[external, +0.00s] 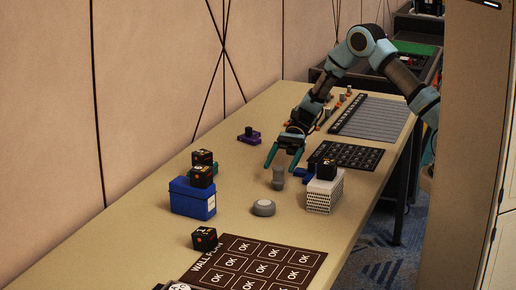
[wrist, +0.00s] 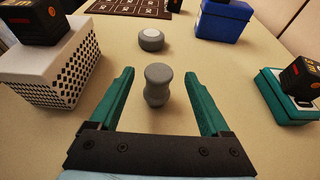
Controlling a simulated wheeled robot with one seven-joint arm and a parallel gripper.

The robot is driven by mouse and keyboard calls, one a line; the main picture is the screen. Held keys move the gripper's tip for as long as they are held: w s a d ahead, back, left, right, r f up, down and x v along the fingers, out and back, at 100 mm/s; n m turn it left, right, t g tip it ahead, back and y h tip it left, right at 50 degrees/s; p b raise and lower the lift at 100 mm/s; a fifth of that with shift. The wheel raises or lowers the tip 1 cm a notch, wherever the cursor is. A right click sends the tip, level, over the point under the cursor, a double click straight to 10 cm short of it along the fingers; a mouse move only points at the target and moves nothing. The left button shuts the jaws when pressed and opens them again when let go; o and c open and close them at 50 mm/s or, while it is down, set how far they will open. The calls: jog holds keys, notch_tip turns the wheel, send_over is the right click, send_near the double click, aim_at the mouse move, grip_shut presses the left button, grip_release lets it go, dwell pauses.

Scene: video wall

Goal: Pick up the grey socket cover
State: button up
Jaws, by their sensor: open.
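A grey waisted piece (external: 278,178), likely the grey socket cover, stands upright on the table. In the wrist view the grey piece (wrist: 158,86) is between my two green fingers, with gaps on both sides. My gripper (external: 282,168) is open and empty, pointing down at it in the external view; the fingertips also show in the wrist view (wrist: 158,73). A low round grey puck with a paler top (external: 263,208) sits a little beyond it in the wrist view (wrist: 151,40); which one is the cover is not fully certain.
A white patterned box (external: 322,196) with a black cube on top stands right of the grey piece in the external view. A blue box (external: 192,199) with black cubes stands left. Table around the grey piece is clear.

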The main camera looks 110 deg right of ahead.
aim_at(276, 175)
jog(key=x, duration=0.6)
jog(key=shift+s+f+p, duration=0.1)
jog(key=shift+s+p, duration=0.05)
jog(key=shift+p, duration=0.25)
grip_shut()
